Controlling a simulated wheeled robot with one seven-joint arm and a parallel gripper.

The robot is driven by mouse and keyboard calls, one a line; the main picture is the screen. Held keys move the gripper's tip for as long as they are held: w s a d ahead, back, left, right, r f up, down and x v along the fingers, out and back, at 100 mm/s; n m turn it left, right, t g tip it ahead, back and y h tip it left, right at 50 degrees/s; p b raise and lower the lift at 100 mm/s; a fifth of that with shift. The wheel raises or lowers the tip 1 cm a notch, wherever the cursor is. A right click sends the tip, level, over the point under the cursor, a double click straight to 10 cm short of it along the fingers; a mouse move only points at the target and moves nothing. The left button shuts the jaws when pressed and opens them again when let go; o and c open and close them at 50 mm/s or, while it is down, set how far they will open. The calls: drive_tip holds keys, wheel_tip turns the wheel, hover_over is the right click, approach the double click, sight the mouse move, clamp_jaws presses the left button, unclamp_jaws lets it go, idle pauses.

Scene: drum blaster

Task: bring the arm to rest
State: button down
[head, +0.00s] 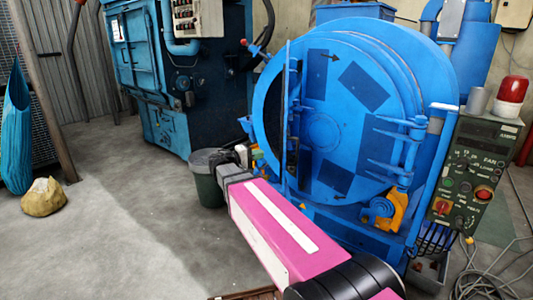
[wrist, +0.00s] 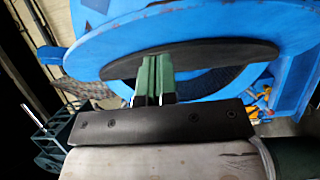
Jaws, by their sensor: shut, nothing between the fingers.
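My arm reaches forward in the head view, with a pink and white link running from the bottom right toward the middle. My gripper (head: 243,155) is at its far end, small and partly hidden, beside the left edge of the blue drum machine (head: 352,38). In the wrist view my gripper (wrist: 154,75) has two green fingers held together, with nothing between them. They point toward the drum's dark round opening, which has a blue rim (wrist: 205,25). I cannot tell whether the fingertips are inside the opening or in front of it.
A control box (head: 476,170) with a red lamp (head: 510,95) stands right of the drum. A dark green bin (head: 208,185) is close to my gripper. Cables lie at the lower right. A yellow sack (head: 43,197) lies at left. The grey floor (head: 110,215) at left is largely clear.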

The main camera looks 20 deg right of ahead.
drive_tip(key=s+v, duration=0.1)
drive_tip(key=v, duration=0.3)
drive_tip(key=s+d+f+g+y, duration=0.2)
drive_tip(key=s+d+f+y, duration=0.15)
drive_tip(key=f, duration=0.55)
drive_tip(key=s+d+f+g+y, duration=0.15)
drive_tip(key=s+f+y, duration=0.3)
drive_tip(key=f, duration=0.45)
drive_tip(key=s+a+f+m+y, duration=0.2)
drive_tip(key=s+a+f+y, duration=0.2)
drive_tip(key=f+y, duration=0.5)
drive_tip(key=shift+s+f+m+y, duration=0.25)
drive_tip(key=shift+s+m+y, duration=0.05)
drive_tip(key=shift+s, duration=0.85)
